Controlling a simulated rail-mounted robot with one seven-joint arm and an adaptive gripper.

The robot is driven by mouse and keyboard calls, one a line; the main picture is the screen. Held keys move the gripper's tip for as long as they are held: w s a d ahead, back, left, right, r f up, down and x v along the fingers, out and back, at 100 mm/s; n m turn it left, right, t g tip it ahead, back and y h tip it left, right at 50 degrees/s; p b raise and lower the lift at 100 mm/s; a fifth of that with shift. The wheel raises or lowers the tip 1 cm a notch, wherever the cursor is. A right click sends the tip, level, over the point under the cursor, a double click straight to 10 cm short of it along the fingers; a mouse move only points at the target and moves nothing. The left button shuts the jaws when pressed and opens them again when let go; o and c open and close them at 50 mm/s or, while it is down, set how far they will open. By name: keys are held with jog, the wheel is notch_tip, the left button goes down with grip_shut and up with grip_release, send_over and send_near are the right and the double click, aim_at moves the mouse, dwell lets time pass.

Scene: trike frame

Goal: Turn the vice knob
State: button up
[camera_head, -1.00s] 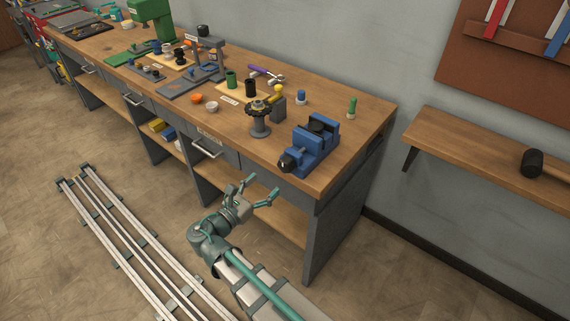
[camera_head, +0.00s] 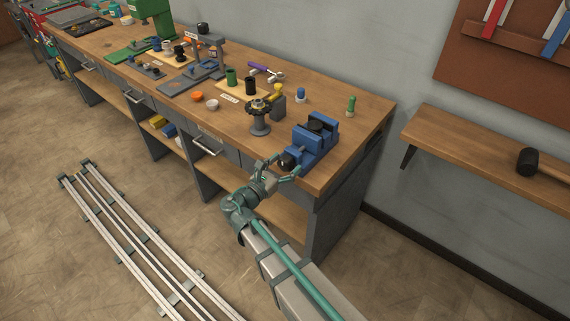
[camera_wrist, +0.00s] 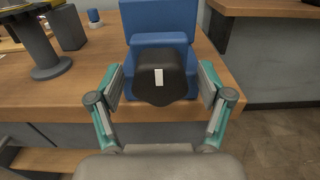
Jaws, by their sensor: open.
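The blue vice (camera_head: 313,138) sits at the front right edge of the wooden bench. Its black knob (camera_head: 287,162) faces the front edge. In the wrist view the knob (camera_wrist: 161,77) is dark and lobed with a white mark standing upright, and the blue vice body (camera_wrist: 160,20) rises behind it. My gripper (camera_head: 278,168) is open at the knob; in the wrist view the gripper (camera_wrist: 162,85) has one finger on each side of it. Small gaps show between the fingers and the knob. A dark round part sits between the vice jaws.
The wooden bench (camera_head: 365,122) carries a dark stand with a star-shaped top (camera_head: 260,117) left of the vice. A blue-topped piece (camera_head: 301,96) and a green piece (camera_head: 350,105) stand behind. A wall shelf (camera_head: 490,150) with a black mallet is to the right.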

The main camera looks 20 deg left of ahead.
jog(key=c, duration=1.1)
jog(key=shift+c, duration=0.2)
jog(key=shift+f+m+b, duration=0.1)
jog(key=shift+m+b, duration=0.3)
jog(key=shift+b, duration=0.15)
jog(key=m+b, duration=0.2)
jog(key=b, duration=0.1)
jog(key=shift+f+m, duration=0.15)
jog(key=shift+m, duration=0.15)
jog(key=m+b, duration=0.5)
jog(key=b, duration=0.2)
jog(key=shift+a, duration=0.1)
jog(key=m+b, duration=0.5)
jog(key=b, duration=0.1)
jog(key=shift+m, duration=0.4)
jog(key=m+b, duration=0.1)
jog(key=b, duration=0.1)
jog(key=m+b, duration=0.1)
jog(key=m, duration=0.1)
jog(key=shift+r+m+b, duration=0.3)
jog(key=shift+r+b, duration=0.05)
jog(key=shift+b, duration=0.05)
